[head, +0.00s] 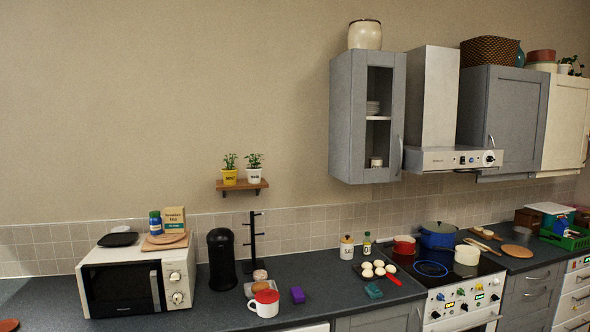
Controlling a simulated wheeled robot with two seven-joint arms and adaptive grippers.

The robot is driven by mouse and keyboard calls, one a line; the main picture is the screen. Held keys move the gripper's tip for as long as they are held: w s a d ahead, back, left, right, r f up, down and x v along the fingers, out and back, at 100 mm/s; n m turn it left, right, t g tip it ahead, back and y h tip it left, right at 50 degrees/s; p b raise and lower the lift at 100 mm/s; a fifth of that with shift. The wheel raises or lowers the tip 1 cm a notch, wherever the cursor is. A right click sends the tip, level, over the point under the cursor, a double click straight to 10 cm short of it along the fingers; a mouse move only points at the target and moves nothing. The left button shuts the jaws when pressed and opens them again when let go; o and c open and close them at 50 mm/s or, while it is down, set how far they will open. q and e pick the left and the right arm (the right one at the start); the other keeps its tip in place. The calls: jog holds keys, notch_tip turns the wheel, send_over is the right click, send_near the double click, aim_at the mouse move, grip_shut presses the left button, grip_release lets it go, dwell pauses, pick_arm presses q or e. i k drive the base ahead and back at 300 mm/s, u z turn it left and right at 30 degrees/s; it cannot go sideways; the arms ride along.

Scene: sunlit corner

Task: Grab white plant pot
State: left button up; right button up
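The white plant pot (253,176) holds a small green plant and stands upright on a small wooden wall shelf (242,187). A yellow plant pot (229,178) with a similar plant stands just left of it on the same shelf. Dark lettering shows on both pots. Neither of my grippers is in the head view, and nothing is touching the white pot.
Below the shelf, the dark counter (225,314) carries a microwave (135,278), a black cylinder (221,258), a black mug stand (254,240) and a red-and-white mug (264,304). A grey wall cabinet (345,120) hangs to the right. The wall around the shelf is clear.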

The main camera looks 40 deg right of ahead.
aim_at(253, 173)
jog(key=z, duration=1.15)
